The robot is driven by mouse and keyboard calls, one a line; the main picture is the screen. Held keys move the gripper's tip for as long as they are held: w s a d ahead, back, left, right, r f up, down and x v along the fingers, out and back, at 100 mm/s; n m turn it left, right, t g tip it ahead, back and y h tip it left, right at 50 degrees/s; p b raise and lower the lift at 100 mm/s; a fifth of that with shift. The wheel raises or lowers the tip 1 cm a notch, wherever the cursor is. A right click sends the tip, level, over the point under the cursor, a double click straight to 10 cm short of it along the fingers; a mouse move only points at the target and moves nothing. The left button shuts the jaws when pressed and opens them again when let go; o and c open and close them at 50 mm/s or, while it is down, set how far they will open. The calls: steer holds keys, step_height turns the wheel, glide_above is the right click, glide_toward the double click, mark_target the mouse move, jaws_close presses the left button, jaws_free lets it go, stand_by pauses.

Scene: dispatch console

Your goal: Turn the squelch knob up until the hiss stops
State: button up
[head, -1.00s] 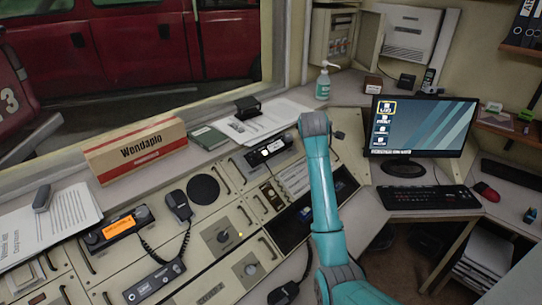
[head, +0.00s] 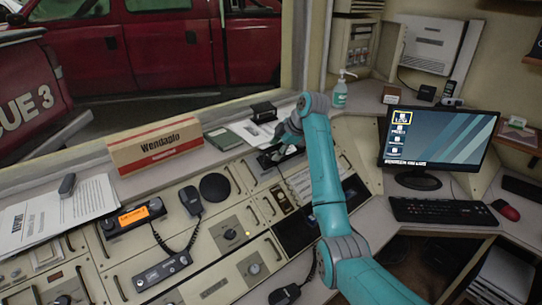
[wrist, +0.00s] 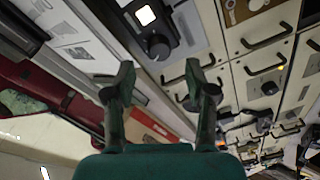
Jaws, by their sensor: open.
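A black knob (wrist: 158,47) sits on the dark radio unit (wrist: 136,36) beside its small lit display, in the wrist view. In the head view my gripper (head: 282,142) is over this unit and hides most of it. The open fingertips (wrist: 157,80) stand apart, with the knob beyond the gap and no contact visible. No squelch label is readable.
A radio with an orange display (head: 134,216) and a hand microphone (head: 190,200) are at the left. Console drawer handles stick up around the panels. A boxed Wendaplo carton (head: 155,146) stands on the window ledge. A monitor (head: 437,142) is at the right.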

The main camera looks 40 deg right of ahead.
mark_target(269, 156)
steer(key=shift+x, duration=2.4)
jaws_close()
